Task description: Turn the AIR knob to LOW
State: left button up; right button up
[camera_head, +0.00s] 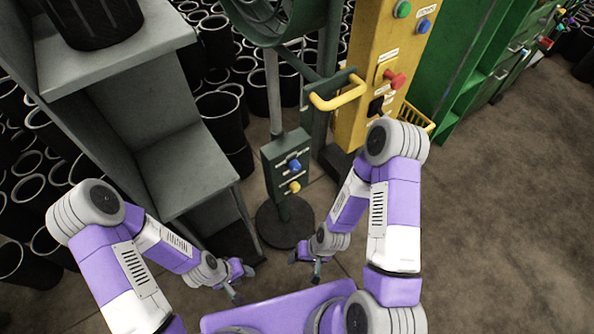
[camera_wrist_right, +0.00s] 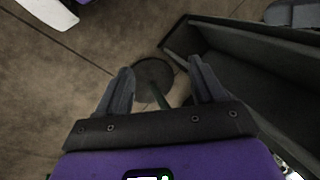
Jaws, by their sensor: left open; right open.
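A yellow control column (camera_head: 362,60) stands at the upper middle in the head view. It carries a green button (camera_head: 403,9), a blue button (camera_head: 424,26), a red knob (camera_head: 395,80) and a black knob (camera_head: 376,106). A dark green box (camera_head: 277,165) on a post holds a blue knob (camera_head: 295,165) and a yellow knob (camera_head: 294,187). The labels are too small to read, so I cannot tell which knob is AIR. My left gripper (camera_head: 238,284) and right gripper (camera_head: 305,268) are open and empty, low near my body, apart from the knobs.
A grey stepped stand (camera_head: 182,173) with a black sleeve (camera_head: 92,22) on top is at left. Many black sleeves (camera_head: 222,108) stand behind. A yellow handle (camera_head: 338,92) juts out beside the column. The post's round base (camera_wrist_right: 153,72) shows between my right fingers. Floor at right is clear.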

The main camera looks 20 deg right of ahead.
dwell(0.3)
jog(key=n+t+p, duration=0.1)
jog(key=n+t, duration=0.6)
jog(key=t, duration=0.5)
send_near(297, 169)
jog(key=w+f, duration=0.1)
jog(key=w, duration=0.1)
jog(key=x, duration=0.4)
jog(key=b+x, duration=0.1)
jog(key=x, duration=0.2)
jog(key=shift+a, duration=0.35)
jog(key=c, duration=1)
jog(key=shift+c, duration=0.2)
jog(key=shift+f+m, duration=0.1)
jog(key=shift+m, duration=0.2)
